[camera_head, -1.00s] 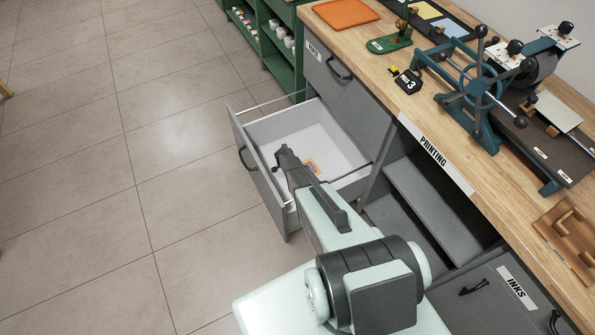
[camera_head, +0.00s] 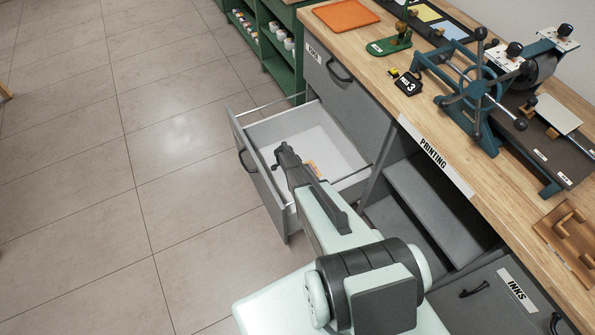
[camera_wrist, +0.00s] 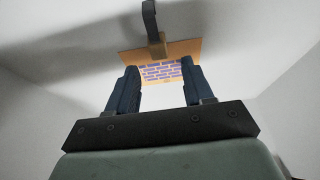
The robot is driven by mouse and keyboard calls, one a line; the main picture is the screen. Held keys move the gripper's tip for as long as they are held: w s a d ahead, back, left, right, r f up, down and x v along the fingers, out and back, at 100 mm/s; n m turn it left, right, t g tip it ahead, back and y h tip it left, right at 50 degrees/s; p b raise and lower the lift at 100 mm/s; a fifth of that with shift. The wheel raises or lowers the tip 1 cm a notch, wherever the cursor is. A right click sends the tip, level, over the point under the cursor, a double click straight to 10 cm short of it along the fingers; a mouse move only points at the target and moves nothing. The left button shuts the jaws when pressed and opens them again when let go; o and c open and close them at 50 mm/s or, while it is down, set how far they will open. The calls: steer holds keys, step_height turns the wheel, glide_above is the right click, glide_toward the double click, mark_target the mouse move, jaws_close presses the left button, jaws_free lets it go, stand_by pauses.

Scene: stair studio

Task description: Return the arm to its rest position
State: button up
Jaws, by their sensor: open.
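My gripper (camera_wrist: 158,76) is open in the wrist view, its two dark fingers apart with nothing held between them. Beyond the fingertips is an orange card (camera_wrist: 188,47) with a purple brick-like pattern, with a small tan block and a dark strip at its top. Only a small orange part of the card (camera_head: 313,167) shows there, on the white drawer floor beside my arm; the rest is hidden.
The grey drawer front and side walls surround the end of my arm. The wooden bench (camera_head: 425,105) is to the right, with a blue press (camera_head: 475,88), a black numbered block (camera_head: 408,83) and an orange tray (camera_head: 345,14). Open tiled floor (camera_head: 120,180) is at left.

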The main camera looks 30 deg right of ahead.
steer(key=shift+r, duration=2.25)
